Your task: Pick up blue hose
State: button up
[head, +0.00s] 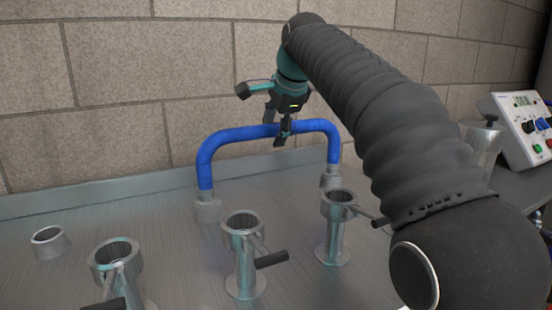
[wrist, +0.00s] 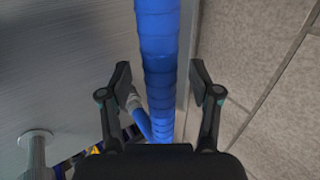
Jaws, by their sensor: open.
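The blue hose (head: 232,137) arches up from two metal fittings at the back of the metal worktop, in front of the block wall. Its left end sits at one fitting (head: 208,207) and its right end at another fitting (head: 330,177). My gripper (head: 280,130) is at the top span of the hose, right of its middle. In the wrist view the hose (wrist: 157,50) runs between the two open fingers of my gripper (wrist: 159,85), with a gap on each side. Contact with the hose does not show.
Several metal valve posts stand at the front: one in the middle (head: 243,255), one at right (head: 333,235), one at left (head: 117,265), with dark handles. A short metal ring (head: 50,242) is at far left. A control box (head: 520,125) stands at right.

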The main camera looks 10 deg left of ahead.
jog(key=shift+w+a+f, duration=0.2)
jog(key=shift+f, duration=0.25)
grip_shut()
jog(key=shift+r, duration=0.1)
jog(key=shift+r+p, duration=0.55)
jog(key=shift+r, duration=0.9)
jog(key=d+r, duration=0.8)
jog(key=d, duration=0.3)
jog(key=shift+d, duration=0.35)
